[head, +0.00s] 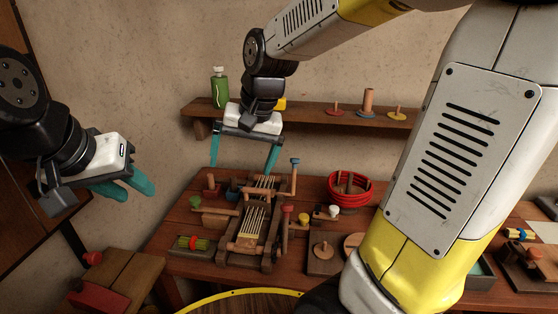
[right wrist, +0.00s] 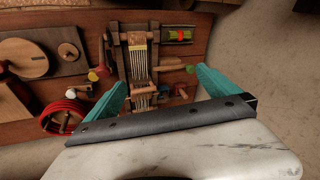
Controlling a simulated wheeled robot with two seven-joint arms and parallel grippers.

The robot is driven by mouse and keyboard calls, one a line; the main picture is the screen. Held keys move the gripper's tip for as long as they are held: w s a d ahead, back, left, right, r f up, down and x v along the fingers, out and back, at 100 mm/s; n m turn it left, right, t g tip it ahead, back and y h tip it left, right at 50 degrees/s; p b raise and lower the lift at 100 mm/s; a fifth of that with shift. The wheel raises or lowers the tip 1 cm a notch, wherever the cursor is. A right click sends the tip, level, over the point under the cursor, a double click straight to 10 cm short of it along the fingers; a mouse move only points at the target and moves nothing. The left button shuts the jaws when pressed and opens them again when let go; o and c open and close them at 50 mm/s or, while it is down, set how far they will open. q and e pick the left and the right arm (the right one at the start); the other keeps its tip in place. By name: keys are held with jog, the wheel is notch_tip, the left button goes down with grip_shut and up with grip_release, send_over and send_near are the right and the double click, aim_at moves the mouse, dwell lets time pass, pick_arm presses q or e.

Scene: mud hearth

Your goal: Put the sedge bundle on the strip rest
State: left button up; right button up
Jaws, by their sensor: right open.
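The sedge bundle (head: 193,243), green with a red band, lies on a small dark holder (head: 178,250) at the table's left front; I cannot tell whether this holder is the strip rest. The bundle also shows in the right wrist view (right wrist: 180,35), beside the loom. My right gripper (head: 241,168) is open and empty, its teal fingers pointing down above the loom's back part, behind and right of the bundle. In the right wrist view its fingers (right wrist: 160,88) stand on either side of the loom's far end. My left gripper (head: 124,187) hangs at the left; its finger gap is unclear.
The wooden loom (head: 252,222) with pale strips stands beside the bundle, with upright pegs around it. A red basket (head: 350,188) stands to its right. A wall shelf (head: 310,114) carries a green bottle (head: 220,88) and several pegs. A low stool-like block (head: 120,278) stands front left.

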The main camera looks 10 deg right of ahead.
jog(key=s+d+r+n+t, duration=0.2)
jog(key=s+d+r+t, duration=0.1)
jog(key=s+d, duration=0.5)
jog(key=s, duration=0.3)
jog(key=shift+d+r+h, duration=0.2)
jog(key=shift+r+h, duration=0.1)
